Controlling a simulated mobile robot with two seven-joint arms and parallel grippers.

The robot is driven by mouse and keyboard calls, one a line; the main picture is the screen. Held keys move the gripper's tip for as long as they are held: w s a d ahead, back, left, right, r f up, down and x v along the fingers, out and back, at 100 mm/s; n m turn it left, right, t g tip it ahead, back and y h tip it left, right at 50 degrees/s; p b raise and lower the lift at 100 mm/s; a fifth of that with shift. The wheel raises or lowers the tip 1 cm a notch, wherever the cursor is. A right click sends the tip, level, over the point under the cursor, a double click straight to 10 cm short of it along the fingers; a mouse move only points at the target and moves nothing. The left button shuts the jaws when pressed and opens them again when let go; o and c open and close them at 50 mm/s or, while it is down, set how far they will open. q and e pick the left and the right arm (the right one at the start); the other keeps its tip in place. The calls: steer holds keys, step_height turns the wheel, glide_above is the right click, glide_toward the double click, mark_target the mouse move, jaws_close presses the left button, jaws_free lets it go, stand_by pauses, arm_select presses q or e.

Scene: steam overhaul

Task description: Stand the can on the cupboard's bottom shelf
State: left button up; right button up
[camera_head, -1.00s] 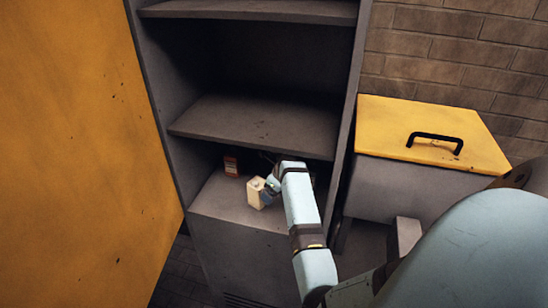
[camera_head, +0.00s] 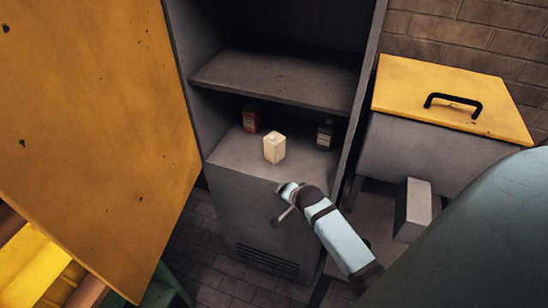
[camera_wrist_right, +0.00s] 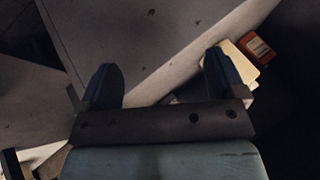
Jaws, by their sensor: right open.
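The cream, box-shaped can (camera_head: 274,148) stands upright on the cupboard's bottom shelf (camera_head: 236,152), near its front edge. Nothing is holding it. My right gripper (camera_head: 284,204) is open and empty in front of the cupboard, below the shelf's front edge and apart from the can. In the right wrist view the two spread fingers (camera_wrist_right: 163,80) have nothing between them. The can (camera_wrist_right: 238,62) shows partly there, behind the right-hand finger. My left gripper is not in view.
A red container (camera_head: 250,119) and a dark bottle (camera_head: 325,133) stand farther back on the bottom shelf. The yellow cupboard door (camera_head: 95,130) is open at left. A yellow-lidded chest (camera_head: 450,95) stands at right. A middle shelf (camera_head: 280,78) hangs above.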

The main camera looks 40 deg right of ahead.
steer(key=s+a+n+t+y, duration=0.3)
steer(key=s+a+n+y, duration=0.2)
steer(key=s+a+n, duration=1.1)
steer(key=a+f, duration=0.1)
steer(key=a, duration=0.3)
steer(key=shift+s+a+n, duration=0.2)
steer(key=shift+n, duration=0.1)
